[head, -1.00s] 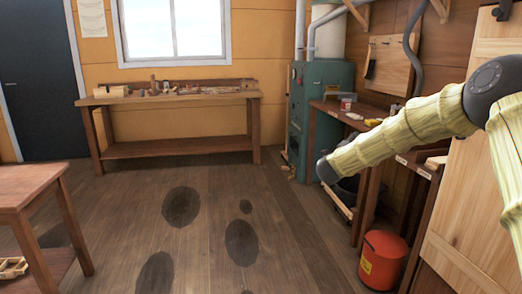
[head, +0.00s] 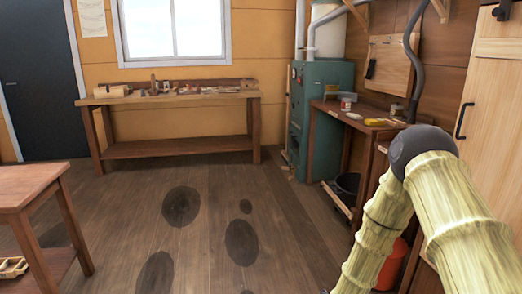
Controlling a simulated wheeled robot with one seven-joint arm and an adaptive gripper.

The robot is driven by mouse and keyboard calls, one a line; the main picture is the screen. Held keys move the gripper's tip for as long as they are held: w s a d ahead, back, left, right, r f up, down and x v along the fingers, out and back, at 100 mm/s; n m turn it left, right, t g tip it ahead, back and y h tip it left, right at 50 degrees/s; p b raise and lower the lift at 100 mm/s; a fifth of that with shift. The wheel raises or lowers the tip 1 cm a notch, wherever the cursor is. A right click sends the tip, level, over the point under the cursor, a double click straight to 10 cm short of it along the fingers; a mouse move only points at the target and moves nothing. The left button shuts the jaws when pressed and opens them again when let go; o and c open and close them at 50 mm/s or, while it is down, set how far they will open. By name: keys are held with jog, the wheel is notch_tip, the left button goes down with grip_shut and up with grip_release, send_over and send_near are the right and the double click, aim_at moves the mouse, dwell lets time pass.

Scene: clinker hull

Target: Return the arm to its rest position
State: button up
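My arm shows at the right side of the head view, in a pale yellow-green ribbed cover with a dark grey joint. It is folded, with the joint at the top and both covered links running down toward the bottom edge. My gripper is not in view, so I cannot see whether it is open, shut or holding anything.
A side bench (head: 341,110) with small items and a red bin (head: 393,266), partly hidden by my arm, stand at the right. A wooden cabinet door (head: 492,130) is close behind my arm. A table (head: 30,187) stands at the left. The middle floor (head: 200,235) is clear, with dark patches.

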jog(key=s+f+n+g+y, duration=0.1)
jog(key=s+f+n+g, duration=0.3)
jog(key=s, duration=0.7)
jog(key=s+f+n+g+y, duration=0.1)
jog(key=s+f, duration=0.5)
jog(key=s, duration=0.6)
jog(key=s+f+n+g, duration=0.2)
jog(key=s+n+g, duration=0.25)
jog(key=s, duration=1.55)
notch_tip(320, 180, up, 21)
jog(key=p, duration=2)
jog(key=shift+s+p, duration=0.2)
jog(key=shift+p, duration=0.1)
